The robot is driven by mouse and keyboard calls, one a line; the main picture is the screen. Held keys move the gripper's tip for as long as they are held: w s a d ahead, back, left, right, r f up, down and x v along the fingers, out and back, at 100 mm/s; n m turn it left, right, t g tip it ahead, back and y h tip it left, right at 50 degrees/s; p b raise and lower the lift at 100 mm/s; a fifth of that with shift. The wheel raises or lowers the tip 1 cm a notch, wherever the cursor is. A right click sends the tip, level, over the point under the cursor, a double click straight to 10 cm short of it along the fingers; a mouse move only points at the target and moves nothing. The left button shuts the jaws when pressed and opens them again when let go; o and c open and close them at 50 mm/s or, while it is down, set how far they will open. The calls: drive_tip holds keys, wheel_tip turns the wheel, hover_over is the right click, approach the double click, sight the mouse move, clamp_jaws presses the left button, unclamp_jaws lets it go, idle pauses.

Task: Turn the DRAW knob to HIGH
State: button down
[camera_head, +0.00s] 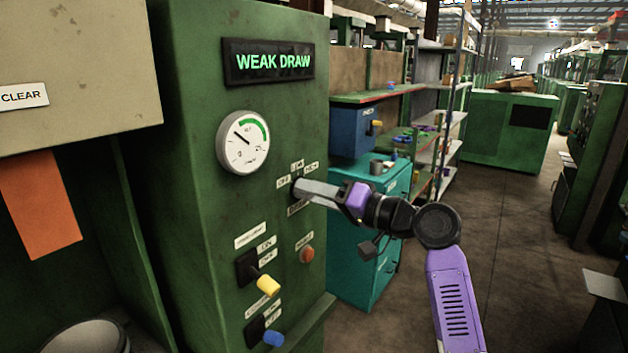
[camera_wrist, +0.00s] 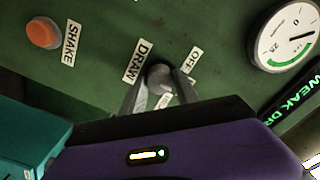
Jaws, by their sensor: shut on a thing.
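The DRAW knob (camera_wrist: 159,74) is a small grey round knob on the green machine panel. My gripper (camera_wrist: 160,84) is shut on it, with one finger on each side; in the head view my gripper (camera_head: 301,189) reaches the panel from the right and covers most of the knob. The DRAW label (camera_wrist: 138,61) and OFF label (camera_wrist: 193,61) sit beside the knob. Another label between the fingers is partly hidden. Small labels also show above the knob in the head view. I cannot tell which setting the knob points to.
A lit display (camera_head: 273,62) reads WEAK DRAW. The needle of the round gauge (camera_head: 243,143) points upper left, outside the green band. Below are a red SHAKE button (camera_wrist: 44,33), a yellow-handled switch (camera_head: 268,285) and a blue-handled switch (camera_head: 272,338). A teal cabinet (camera_head: 352,270) stands behind my arm.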

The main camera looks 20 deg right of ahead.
drive_tip(key=shift+m+p, duration=3.75)
drive_tip(key=shift+m, duration=0.45)
drive_tip(key=c, duration=0.9)
unclamp_jaws()
drive_tip(key=b+v, duration=0.2)
drive_tip(key=v, duration=0.5)
drive_tip(key=shift+s+d, duration=0.25)
drive_tip(key=shift+s, duration=0.05)
